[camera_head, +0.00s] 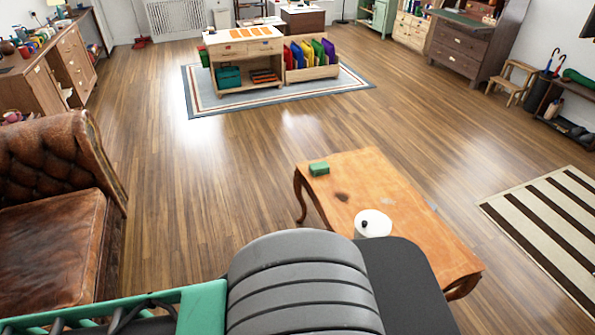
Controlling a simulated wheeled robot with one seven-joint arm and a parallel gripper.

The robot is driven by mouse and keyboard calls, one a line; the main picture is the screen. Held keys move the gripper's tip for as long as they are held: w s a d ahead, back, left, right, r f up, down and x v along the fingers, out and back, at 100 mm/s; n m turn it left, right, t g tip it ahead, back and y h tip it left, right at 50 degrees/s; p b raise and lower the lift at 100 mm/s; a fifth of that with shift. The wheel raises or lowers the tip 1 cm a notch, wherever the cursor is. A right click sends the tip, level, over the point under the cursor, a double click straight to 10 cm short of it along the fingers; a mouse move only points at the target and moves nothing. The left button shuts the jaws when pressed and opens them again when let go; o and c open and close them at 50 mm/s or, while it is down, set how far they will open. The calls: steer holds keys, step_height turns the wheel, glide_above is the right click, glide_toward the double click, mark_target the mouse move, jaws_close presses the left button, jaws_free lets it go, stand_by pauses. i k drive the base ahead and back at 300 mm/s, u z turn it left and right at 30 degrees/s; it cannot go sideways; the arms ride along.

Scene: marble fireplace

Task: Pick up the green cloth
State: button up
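A small green folded-looking item (319,168) lies on the far left corner of the low wooden table (400,195). It is the likeliest green cloth, though it is too small to be sure; a dark spot shows on its top. Another rolled or bunched green item (578,78) lies on the dark shelf at the right edge, and I cannot tell if it is cloth. My gripper is not in view. A grey ribbed part and a green frame, both mine, fill the bottom of the view and hide the table's near left side.
A white round object (373,224) with a black dot is at the table's near side. A brown leather sofa (55,215) stands at the left. A wooden storage unit (245,48) stands on a blue-bordered rug (200,90). The wooden floor between is clear. A striped rug (550,215) lies right.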

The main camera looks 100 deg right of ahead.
mark_target(322, 169)
steer(key=z, duration=3.3)
steer(key=i, duration=1.45)
steer(key=u, duration=0.55)
steer(key=i, duration=1.1)
steer(key=u, duration=0.05)
